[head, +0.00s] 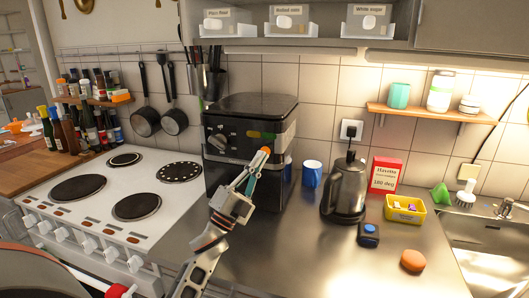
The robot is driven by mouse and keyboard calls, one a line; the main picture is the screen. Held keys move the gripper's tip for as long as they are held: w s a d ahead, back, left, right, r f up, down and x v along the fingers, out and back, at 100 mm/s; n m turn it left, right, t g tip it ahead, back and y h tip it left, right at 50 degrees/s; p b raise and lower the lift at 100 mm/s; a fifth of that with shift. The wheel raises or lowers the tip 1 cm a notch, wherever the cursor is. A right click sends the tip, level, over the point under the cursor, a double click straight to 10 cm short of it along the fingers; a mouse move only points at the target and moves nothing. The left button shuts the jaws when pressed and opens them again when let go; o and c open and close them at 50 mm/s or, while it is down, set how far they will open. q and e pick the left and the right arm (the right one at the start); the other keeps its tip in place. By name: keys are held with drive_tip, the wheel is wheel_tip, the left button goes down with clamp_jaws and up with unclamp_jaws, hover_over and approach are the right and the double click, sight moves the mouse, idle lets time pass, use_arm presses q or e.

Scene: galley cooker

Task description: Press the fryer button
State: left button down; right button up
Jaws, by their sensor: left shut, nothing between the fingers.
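The fryer (225,170) is a black box with a dark lid, standing on the steel counter right of the cooker. Its front has a dial (217,143) on the left and small green and orange marks (260,135) at the upper right. I cannot tell which of these is the button. My left gripper (260,160) is shut and empty, reaching up in front of the fryer's right part. Its orange-tipped fingers are just below the coloured marks and hide part of the front. I cannot tell whether they touch it. My right gripper is not in view.
The white cooker (145,165) with several hotplates is at left. Right of the fryer stand a blue mug (312,173), a kettle (345,190), a red box (386,174) and a yellow tub (405,216). The front middle of the counter (300,250) is clear.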

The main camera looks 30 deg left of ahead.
use_arm(q)
drive_tip(key=shift+h, duration=0.3)
drive_tip(key=s, duration=0.2)
drive_tip(key=s+d+p, duration=0.1)
drive_tip(key=s, duration=0.2)
idle(1.0)
